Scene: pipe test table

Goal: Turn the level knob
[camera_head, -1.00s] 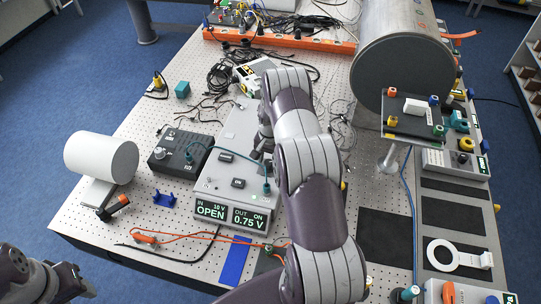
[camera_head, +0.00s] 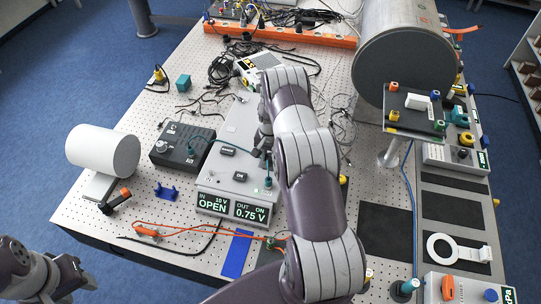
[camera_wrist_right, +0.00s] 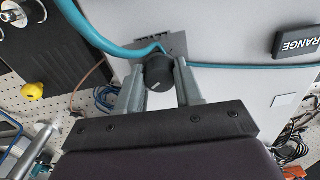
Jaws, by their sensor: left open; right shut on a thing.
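The level knob (camera_wrist_right: 159,73) is a small black round knob on the top panel of a grey instrument box (camera_head: 237,128). In the wrist view the two fingers of my right gripper (camera_wrist_right: 160,80) are shut on it, one on each side. In the head view my right gripper (camera_head: 262,142) is over the box and my arm hides the knob. The box's front displays (camera_head: 234,208) read "IN 10 V OPEN" and "OUT ON 0.75 V". My left gripper (camera_head: 74,272) is open and empty at the lower left, off the table edge.
A teal cable (camera_wrist_right: 115,45) passes close to the knob. A black box (camera_head: 180,147) and a white cylinder (camera_head: 103,150) stand left of the instrument. A large grey cylinder (camera_head: 400,60) is at the back right. An orange lead (camera_head: 190,230) lies in front.

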